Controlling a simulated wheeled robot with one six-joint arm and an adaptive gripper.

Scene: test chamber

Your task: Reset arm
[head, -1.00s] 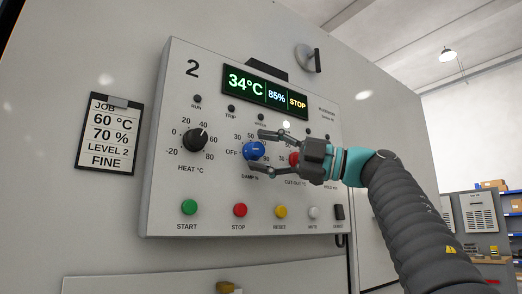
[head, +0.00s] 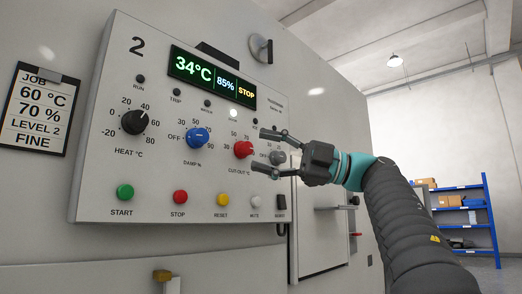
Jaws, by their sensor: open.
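My gripper (head: 268,152) is in the head view, right of centre, in front of the right part of the control panel (head: 90,190). Its two fingers are spread and point left, with nothing between them that I can see gripped. The red cut-out knob (head: 243,149) lies just left of the fingertips, and a grey knob (head: 277,158) shows behind the fingers. The blue damp knob (head: 197,138) is clear of the gripper. Whether the fingers touch the panel cannot be told.
The black heat knob (head: 134,122) and the display (head: 213,77), reading 34°C, 85% and STOP, are on the panel. Below are the green start (head: 125,192), red stop (head: 180,197) and yellow reset (head: 223,200) buttons. A job card (head: 36,108) hangs left. Blue shelving (head: 490,215) stands far right.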

